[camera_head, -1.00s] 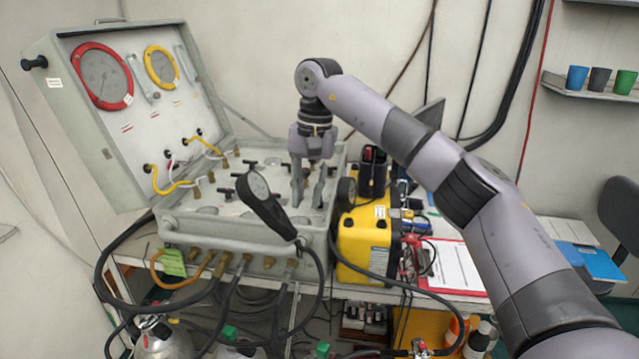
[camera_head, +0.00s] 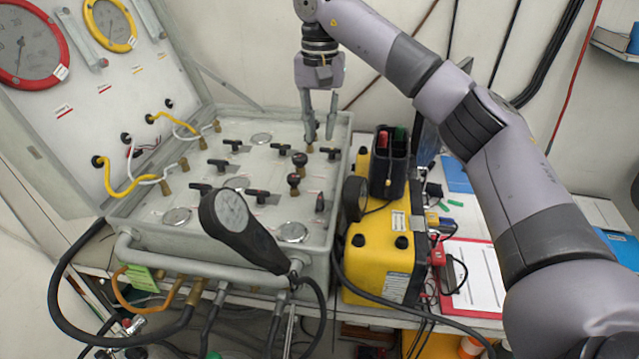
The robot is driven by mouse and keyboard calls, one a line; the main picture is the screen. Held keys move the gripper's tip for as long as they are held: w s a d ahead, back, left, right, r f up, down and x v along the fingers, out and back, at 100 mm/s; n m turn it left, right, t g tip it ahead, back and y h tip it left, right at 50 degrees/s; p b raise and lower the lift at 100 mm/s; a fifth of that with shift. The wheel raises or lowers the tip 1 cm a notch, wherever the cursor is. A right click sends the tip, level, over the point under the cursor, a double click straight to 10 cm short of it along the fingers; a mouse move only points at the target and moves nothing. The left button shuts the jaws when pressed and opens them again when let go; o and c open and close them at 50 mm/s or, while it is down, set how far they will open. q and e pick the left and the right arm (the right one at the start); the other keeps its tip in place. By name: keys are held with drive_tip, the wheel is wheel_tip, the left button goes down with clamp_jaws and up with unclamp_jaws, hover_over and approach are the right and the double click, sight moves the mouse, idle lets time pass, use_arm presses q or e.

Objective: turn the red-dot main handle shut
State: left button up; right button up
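The air panel (camera_head: 262,172) lies in the open grey case and carries several black handles and knobs. Black bar handles stand at its back middle (camera_head: 232,144), back right (camera_head: 330,153), left (camera_head: 201,188) and front middle (camera_head: 257,195). I cannot make out a red dot on any of them, so I cannot tell which is the main handle. My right gripper (camera_head: 321,138) points down over the back right of the panel, fingers apart and empty, just behind the back right handle. I cannot tell whether a finger touches anything. My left gripper is out of view.
A black hand gauge (camera_head: 232,222) sticks up at the case's front edge, before the panel. A yellow box (camera_head: 375,262) with a black holder (camera_head: 389,165) stands close at the right. The raised lid (camera_head: 80,110) bounds the left. Hoses (camera_head: 70,300) hang in front.

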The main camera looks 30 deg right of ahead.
hover_over(320, 198)
wheel_tip(320, 198, down, 5)
wheel_tip(320, 198, down, 11)
drive_tip(key=p, duration=0.3)
drive_tip(key=shift+s+r, duration=0.1)
drive_tip(key=shift+r, duration=0.1)
drive_tip(key=shift+f, duration=0.5)
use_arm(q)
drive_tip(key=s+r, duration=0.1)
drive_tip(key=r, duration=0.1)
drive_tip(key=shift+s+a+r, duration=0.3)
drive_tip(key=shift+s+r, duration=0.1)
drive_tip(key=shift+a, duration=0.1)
use_arm(e)
clamp_jaws()
